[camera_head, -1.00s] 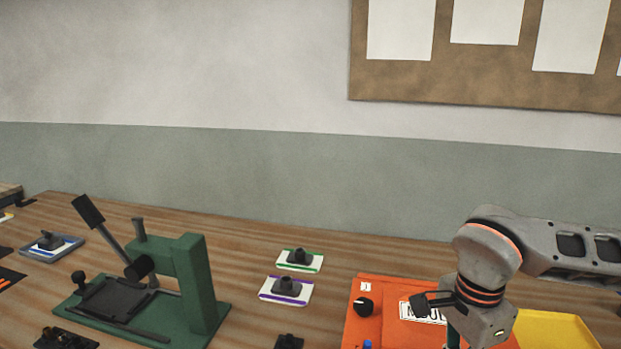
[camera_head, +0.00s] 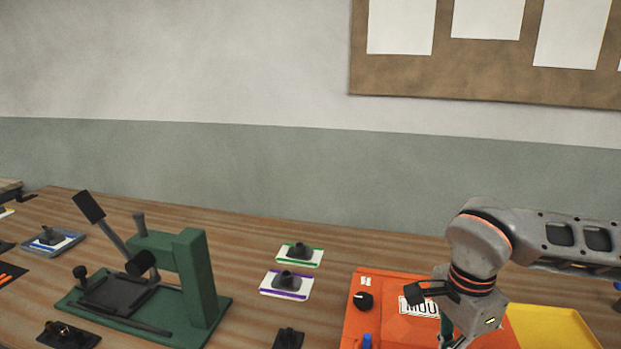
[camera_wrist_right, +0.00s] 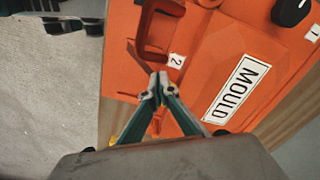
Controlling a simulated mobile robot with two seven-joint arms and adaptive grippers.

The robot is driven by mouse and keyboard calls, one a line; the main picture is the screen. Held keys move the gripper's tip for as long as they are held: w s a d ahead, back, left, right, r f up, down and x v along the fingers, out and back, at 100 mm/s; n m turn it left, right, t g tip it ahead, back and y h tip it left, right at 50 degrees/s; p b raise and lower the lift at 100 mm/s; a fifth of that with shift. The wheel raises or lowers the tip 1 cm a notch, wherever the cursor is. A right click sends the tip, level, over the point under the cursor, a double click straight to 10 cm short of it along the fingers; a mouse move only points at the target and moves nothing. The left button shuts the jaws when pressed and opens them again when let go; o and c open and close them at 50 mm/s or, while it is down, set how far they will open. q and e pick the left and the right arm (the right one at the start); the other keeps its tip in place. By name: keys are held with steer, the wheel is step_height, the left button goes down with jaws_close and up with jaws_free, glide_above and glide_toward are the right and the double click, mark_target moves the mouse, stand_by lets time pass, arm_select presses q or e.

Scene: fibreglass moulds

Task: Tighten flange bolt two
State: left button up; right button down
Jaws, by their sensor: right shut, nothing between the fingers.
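The orange mould (camera_head: 385,322) lies on the bench at the lower right in the head view, with a white MOULD label (camera_head: 416,306) and a black knob (camera_head: 363,301). In the right wrist view, the mould (camera_wrist_right: 200,60) carries a tag marked 2 (camera_wrist_right: 177,60) and a black knob (camera_wrist_right: 291,11) near a tag marked 1. A darker orange C-shaped part (camera_wrist_right: 152,38) stands beside tag 2. My right gripper (camera_wrist_right: 159,88) is shut and empty, its tips just below tag 2 in that view. Contact cannot be told. I cannot make out a bolt at tag 2. My left gripper is out of view.
A yellow tray (camera_head: 550,328) lies right of the mould. A small blue part (camera_head: 367,341) is at the mould's front. A green lever press (camera_head: 197,275) stands at left. Two white plates with dark knobs, green-striped (camera_head: 312,257) and purple-striped (camera_head: 299,291), lie between.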

steer(key=shift+w+a, duration=0.1)
steer(key=shift+w, duration=0.5)
steer(key=shift+w+p, duration=0.4)
steer(key=shift+w, duration=0.05)
steer(key=shift+a, duration=0.35)
step_height(320, 180, up, 6)
steer(key=p, duration=0.4)
stand_by(0.4)
